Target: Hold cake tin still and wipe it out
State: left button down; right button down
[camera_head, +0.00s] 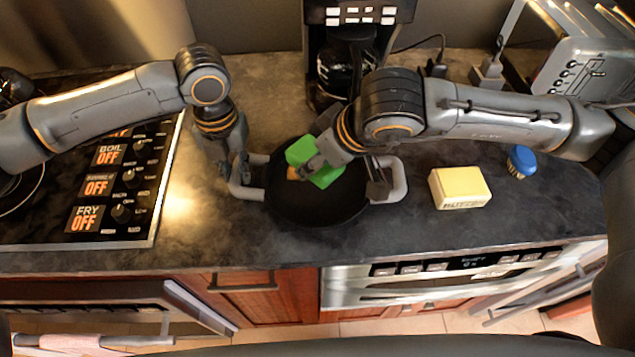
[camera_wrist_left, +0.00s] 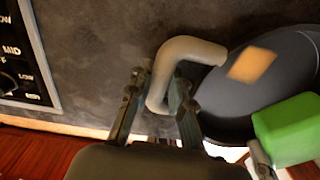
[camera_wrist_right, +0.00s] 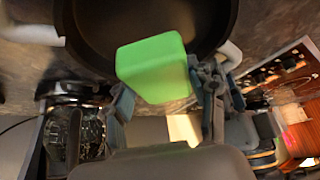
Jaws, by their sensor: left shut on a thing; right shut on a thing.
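The cake tin (camera_head: 318,205) is a round black pan with two pale handles, lying flat on the dark counter. My left gripper (camera_head: 240,180) is shut on the tin's left handle (camera_wrist_left: 190,48). My right gripper (camera_wrist_right: 162,95) is shut on a green sponge (camera_head: 318,160), which is inside or just over the tin. A small orange-tan patch (camera_wrist_left: 252,65) shows on the tin's floor, left of the sponge. The right arm hides part of the tin's far side. I cannot tell whether the sponge touches the tin's floor.
A yellow butter block (camera_head: 460,188) and a blue-topped item (camera_head: 521,161) stand to the right. A coffee maker (camera_head: 345,65) is behind the tin. The stove controls (camera_head: 115,185) lie left, a toaster (camera_head: 590,65) at the far right. The counter's front edge is close.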

jog(key=shift+d, duration=4.5)
send_over(306, 180)
jog(key=d, duration=0.2)
jog(key=shift+d+f, duration=0.1)
jog(key=shift+f, duration=2.45)
jog(key=shift+f, duration=0.65)
jog(key=shift+a, duration=1.25)
jog(key=shift+d, duration=0.15)
